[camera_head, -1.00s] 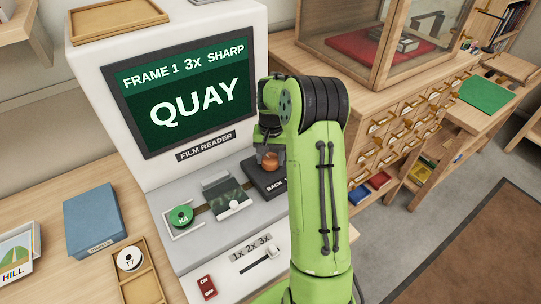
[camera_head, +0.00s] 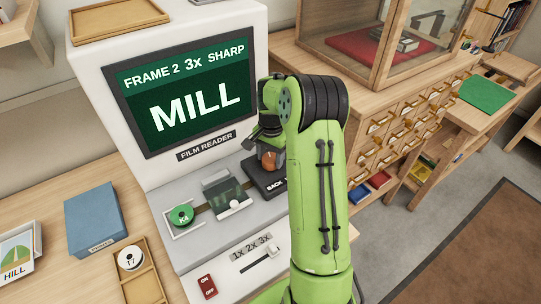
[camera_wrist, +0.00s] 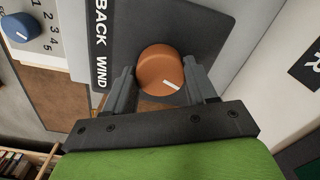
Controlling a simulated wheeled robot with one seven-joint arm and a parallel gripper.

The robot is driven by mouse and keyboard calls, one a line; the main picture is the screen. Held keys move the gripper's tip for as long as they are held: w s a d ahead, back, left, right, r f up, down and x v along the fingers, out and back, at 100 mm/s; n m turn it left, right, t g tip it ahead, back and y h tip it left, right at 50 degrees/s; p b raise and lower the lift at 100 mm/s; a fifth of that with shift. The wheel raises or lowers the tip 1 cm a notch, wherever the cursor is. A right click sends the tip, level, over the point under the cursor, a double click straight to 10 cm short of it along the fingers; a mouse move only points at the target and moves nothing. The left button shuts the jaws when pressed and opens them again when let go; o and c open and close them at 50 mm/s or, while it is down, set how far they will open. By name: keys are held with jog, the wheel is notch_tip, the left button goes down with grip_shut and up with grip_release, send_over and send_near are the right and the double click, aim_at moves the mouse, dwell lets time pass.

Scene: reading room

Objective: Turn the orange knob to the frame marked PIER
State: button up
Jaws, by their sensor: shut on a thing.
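The orange knob (camera_head: 268,160) sits on a dark plate on the right of the film reader's deck. In the wrist view the knob (camera_wrist: 161,69) is round with a white pointer line near its lower right. My gripper (camera_head: 268,152) is shut on the knob, with one finger on each side of it in the wrist view (camera_wrist: 162,84). The film reader's screen (camera_head: 189,106) reads "FRAME 2 3x SHARP" and "MILL". The plate (camera_wrist: 125,30) carries the words "BACK" and "WIND"; my gripper covers part of it.
A green K4 reel (camera_head: 181,215) and a film gate (camera_head: 226,191) lie left of the knob. A 1x 2x 3x slider (camera_head: 262,262) and a red ON/OFF switch (camera_head: 207,287) are in front. A blue knob (camera_wrist: 20,26) shows in the wrist view.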

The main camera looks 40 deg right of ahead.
aim_at(271, 159)
jog(key=o, duration=1.1)
jog(key=shift+c, duration=0.2)
notch_tip(271, 159, up, 16)
jog(key=p, duration=0.4)
jog(key=shift+s, duration=0.15)
jog(key=shift+f, duration=0.1)
